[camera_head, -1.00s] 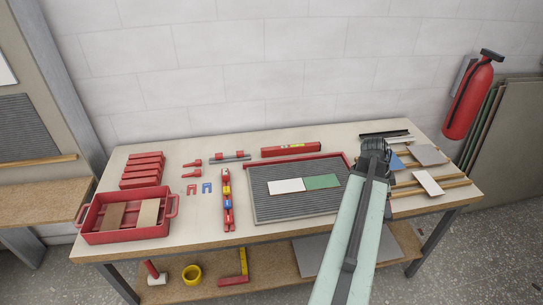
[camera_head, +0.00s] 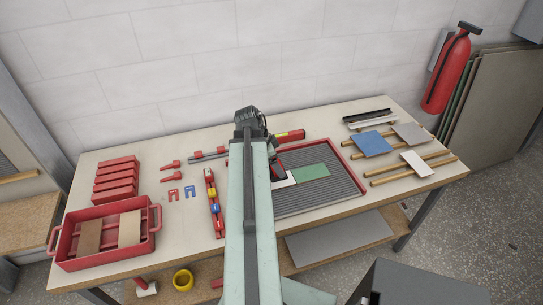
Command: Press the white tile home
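A white tile (camera_head: 288,180) lies on the grey ribbed board (camera_head: 325,194), its left part hidden behind my arm. A green tile (camera_head: 311,172) lies just to its right on the same board; any gap between them is too small to tell. My gripper (camera_head: 279,171) is at the white tile's upper left, partly hidden by my arm. I cannot tell whether it touches the tile, or whether its fingers are open or shut. Another white tile (camera_head: 417,164) rests on wooden rails at the right.
A red crate (camera_head: 82,264), red blocks (camera_head: 117,170) and a coloured level (camera_head: 214,203) are on the left. A red bar edges the board. A fire extinguisher (camera_head: 447,75) hangs at right.

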